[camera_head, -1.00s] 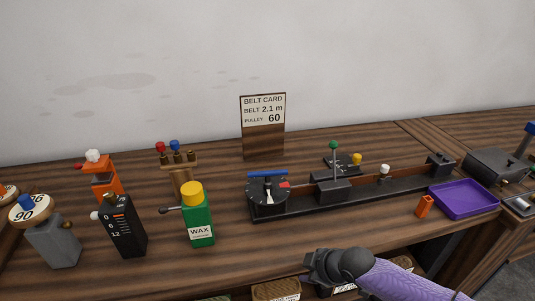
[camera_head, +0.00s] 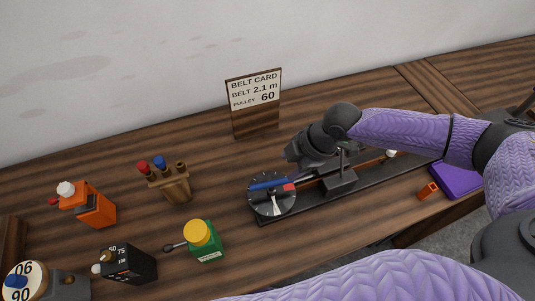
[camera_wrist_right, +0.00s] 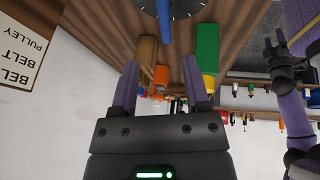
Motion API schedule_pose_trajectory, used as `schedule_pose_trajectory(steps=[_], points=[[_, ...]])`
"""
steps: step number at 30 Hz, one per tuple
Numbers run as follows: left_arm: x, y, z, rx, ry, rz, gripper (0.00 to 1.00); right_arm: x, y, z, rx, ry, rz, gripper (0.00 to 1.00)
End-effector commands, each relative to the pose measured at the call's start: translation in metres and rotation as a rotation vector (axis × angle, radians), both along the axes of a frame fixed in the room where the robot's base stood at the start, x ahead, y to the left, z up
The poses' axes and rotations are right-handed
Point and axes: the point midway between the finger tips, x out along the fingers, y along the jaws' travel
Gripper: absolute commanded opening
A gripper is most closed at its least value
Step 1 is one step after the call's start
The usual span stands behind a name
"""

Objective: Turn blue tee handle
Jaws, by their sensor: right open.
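The blue tee handle (camera_head: 268,184) is a blue bar lying across the top of a dark round dial (camera_head: 272,204) with white marks and a red block. My right gripper (camera_head: 290,156) is just behind and above the dial, apart from the handle. In the right wrist view its fingers (camera_wrist_right: 160,88) are spread with nothing between them, and the blue handle (camera_wrist_right: 166,28) shows beyond at the top. A dark hand on a purple arm, seemingly my left gripper (camera_wrist_right: 274,62), shows at the right of that view; its jaws are unclear.
The dial sits at the left end of a dark rail (camera_head: 377,177). The belt card (camera_head: 254,102) stands behind. A purple tray (camera_head: 458,178) and small orange block (camera_head: 428,190) lie right.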

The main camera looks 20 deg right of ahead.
Motion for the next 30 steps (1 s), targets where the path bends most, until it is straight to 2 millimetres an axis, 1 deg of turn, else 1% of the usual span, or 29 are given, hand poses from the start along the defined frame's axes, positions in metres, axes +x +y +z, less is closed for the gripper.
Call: schedule_pose_trajectory(steps=[7, 9, 12, 16, 23, 26, 27, 29, 30], points=[[-0.009, 0.002, -0.011, 0.004, 0.018, -0.001, 0.59, 0.011, 0.021, -0.054, 0.000, 0.002, 0.000, 0.60], [-0.009, 0.003, -0.013, 0.005, 0.017, -0.001, 0.59, 0.014, 0.027, -0.067, 0.000, 0.000, -0.001, 0.60], [-0.008, 0.003, -0.016, 0.005, 0.015, -0.001, 0.59, 0.017, 0.031, -0.080, 0.000, -0.001, -0.001, 0.60], [-0.007, 0.004, -0.017, 0.006, 0.013, -0.001, 0.59, 0.019, 0.034, -0.086, -0.001, 0.000, -0.001, 0.60], [-0.005, 0.004, -0.016, 0.006, 0.010, 0.000, 0.59, 0.019, 0.034, -0.087, -0.001, -0.001, -0.002, 0.60], [-0.005, 0.004, -0.016, 0.007, 0.009, 0.001, 0.59, 0.019, 0.034, -0.086, -0.001, -0.001, -0.002, 0.41], [-0.005, 0.004, -0.016, 0.007, 0.009, 0.001, 0.59, 0.019, 0.034, -0.086, -0.001, -0.001, -0.002, 0.32], [-0.005, 0.004, -0.016, 0.007, 0.009, 0.001, 0.59, 0.019, 0.034, -0.086, -0.001, -0.001, -0.002, 0.20], [-0.004, 0.004, -0.016, 0.007, 0.009, 0.001, 0.59, 0.019, 0.034, -0.086, -0.001, -0.001, -0.002, 0.11]])
